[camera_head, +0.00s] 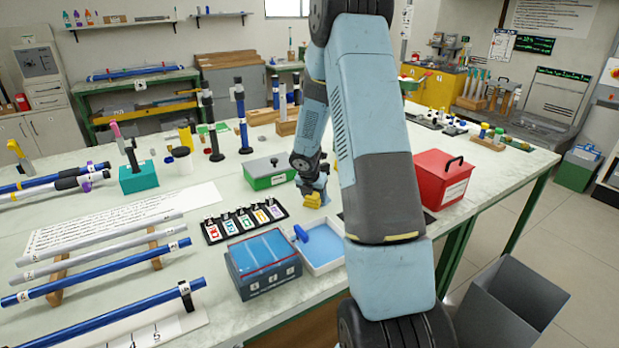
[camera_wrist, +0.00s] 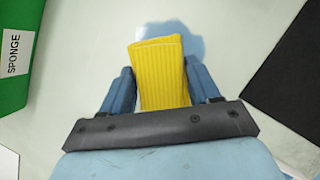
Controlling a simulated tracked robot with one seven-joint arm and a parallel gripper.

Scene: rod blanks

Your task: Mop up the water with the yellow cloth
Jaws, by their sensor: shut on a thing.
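The yellow cloth (camera_wrist: 160,72) is folded and held between the two blue fingers of my gripper (camera_wrist: 158,90) in the wrist view. In the head view the yellow cloth (camera_head: 313,201) is small, at the table top under my gripper (camera_head: 312,190), partly hidden by it. A blue-grey patch (camera_wrist: 188,40) with a rounded edge shows on the pale table around the cloth's far end. It looks like the water, though part may be shadow. I cannot tell whether the cloth touches the table.
A green box (camera_wrist: 14,65) labelled SPONGE stands left of my gripper, also in the head view (camera_head: 268,181). A black mat (camera_wrist: 285,75) lies to the right. A red box (camera_head: 438,182), a row of labelled tags (camera_head: 243,222) and a blue-filled tray (camera_head: 325,245) stand nearby.

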